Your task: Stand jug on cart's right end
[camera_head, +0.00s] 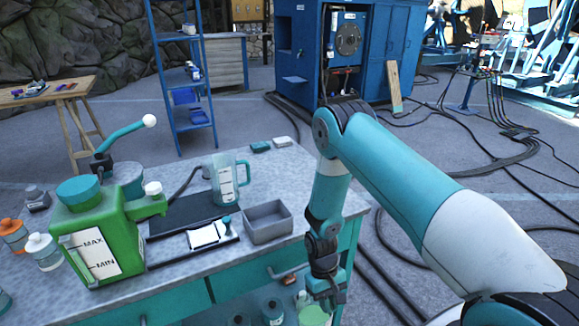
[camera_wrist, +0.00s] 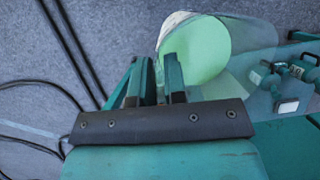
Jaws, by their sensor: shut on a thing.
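A see-through jug (camera_wrist: 250,60) with a pale green round face shows in the wrist view, just beyond my fingers and tilted in that picture. My gripper (camera_wrist: 158,85) is shut on it, seemingly at its handle; the fingers hide the exact grip. In the head view my gripper (camera_head: 323,295) hangs at the bottom, in front of the bench's right end, with the jug's pale green part (camera_head: 314,316) beside it, cut by the frame edge. Another clear jug (camera_head: 226,182) with a teal handle stands on the bench. I cannot clearly make out the cart.
The grey-topped bench (camera_head: 290,180) holds a green canister (camera_head: 92,235), a grey tray (camera_head: 268,222) and a notepad (camera_head: 208,235). Black cables (camera_head: 390,285) cross the floor at right.

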